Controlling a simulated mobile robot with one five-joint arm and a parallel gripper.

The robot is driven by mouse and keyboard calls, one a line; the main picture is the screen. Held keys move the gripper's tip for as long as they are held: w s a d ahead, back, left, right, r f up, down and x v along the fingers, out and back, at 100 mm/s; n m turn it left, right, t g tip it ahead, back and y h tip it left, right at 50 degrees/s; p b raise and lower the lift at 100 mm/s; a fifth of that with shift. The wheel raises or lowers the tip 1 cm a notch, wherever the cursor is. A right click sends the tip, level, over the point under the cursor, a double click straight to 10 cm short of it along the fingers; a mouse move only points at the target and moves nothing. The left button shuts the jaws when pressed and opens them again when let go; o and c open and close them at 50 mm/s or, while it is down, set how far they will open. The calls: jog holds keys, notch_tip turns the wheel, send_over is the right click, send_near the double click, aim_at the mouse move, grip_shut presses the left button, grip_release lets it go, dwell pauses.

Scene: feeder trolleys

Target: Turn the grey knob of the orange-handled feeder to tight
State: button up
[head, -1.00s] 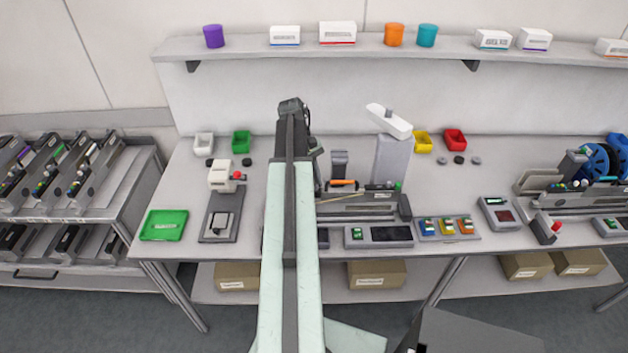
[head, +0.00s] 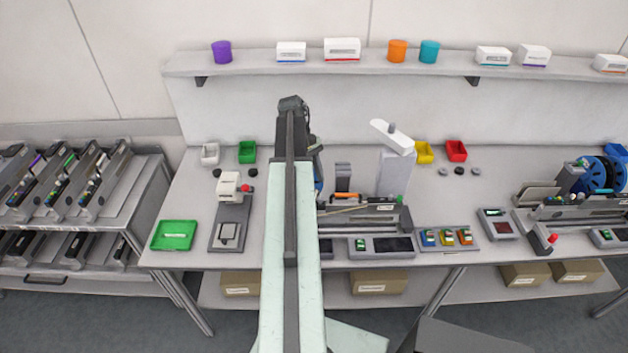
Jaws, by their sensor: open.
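A feeder with an orange handle (head: 342,194) sits in a grey holder (head: 395,217) on the bench, just right of my arm. Only a thin orange strip of the handle shows. A small green part shows at the feeder's right end. I cannot pick out the grey knob; it is too small or hidden behind my arm. My arm rises through the middle of the picture and covers the feeder's left end. My gripper's jaws are hidden behind the arm, so their distance from the feeder cannot be seen.
A white-topped grey post (head: 394,170) stands behind the feeder. Panels and a tray of small coloured items (head: 446,238) lie in front. A green tray (head: 174,235) and a grey device (head: 229,218) stand left. A trolley (head: 150,208) holds several feeders at far left.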

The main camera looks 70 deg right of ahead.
jog(key=shift+v, duration=0.8)
jog(key=shift+s+d, duration=0.1)
jog(key=shift+s, duration=0.05)
